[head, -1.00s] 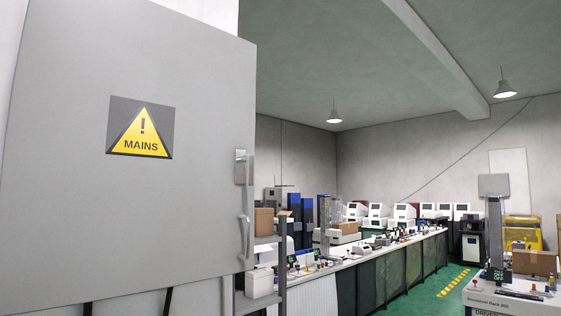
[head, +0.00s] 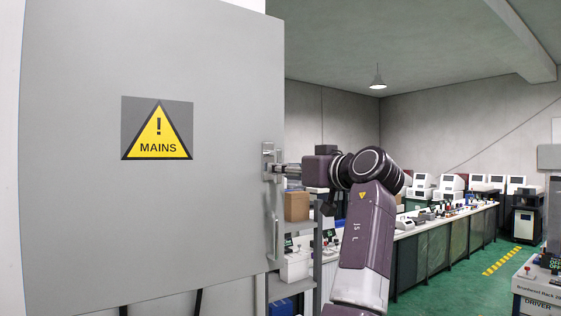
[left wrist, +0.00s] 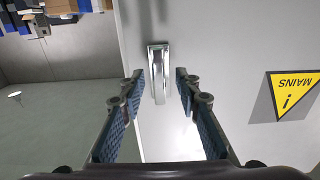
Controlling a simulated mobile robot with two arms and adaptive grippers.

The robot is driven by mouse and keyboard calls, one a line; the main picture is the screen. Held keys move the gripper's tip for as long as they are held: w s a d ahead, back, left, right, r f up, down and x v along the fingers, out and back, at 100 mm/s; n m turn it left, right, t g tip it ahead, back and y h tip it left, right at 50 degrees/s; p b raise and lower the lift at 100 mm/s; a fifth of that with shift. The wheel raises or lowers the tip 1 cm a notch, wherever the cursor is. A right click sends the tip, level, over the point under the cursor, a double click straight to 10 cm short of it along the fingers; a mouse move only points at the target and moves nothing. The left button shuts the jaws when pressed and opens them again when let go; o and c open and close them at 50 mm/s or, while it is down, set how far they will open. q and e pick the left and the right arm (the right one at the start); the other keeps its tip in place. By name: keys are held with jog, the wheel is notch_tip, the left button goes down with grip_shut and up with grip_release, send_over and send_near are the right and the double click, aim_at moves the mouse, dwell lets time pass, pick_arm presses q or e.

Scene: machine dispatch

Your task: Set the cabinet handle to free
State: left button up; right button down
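The grey cabinet door (head: 75,200) carries a yellow MAINS sign (head: 157,132), which appears upside down in the left wrist view (left wrist: 294,95). The metal cabinet handle (head: 275,235) runs upright along the door's right edge, partly covered by my gripper. My left gripper (head: 279,169) is at the handle's upper part. In the left wrist view, the open fingers (left wrist: 157,82) stand either side of the bright handle (left wrist: 159,65), with gaps visible on both sides. I cannot tell how deep the handle sits between them. My right gripper is out of view.
A shelf with a cardboard box (head: 297,206) stands just right of the door. A long bench (head: 425,250) with devices runs toward the back.

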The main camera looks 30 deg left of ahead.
pick_arm(q)
jog(key=shift+p+x, duration=0.6)
jog(key=shift+x, duration=1.25)
jog(key=shift+d, duration=0.1)
grip_shut()
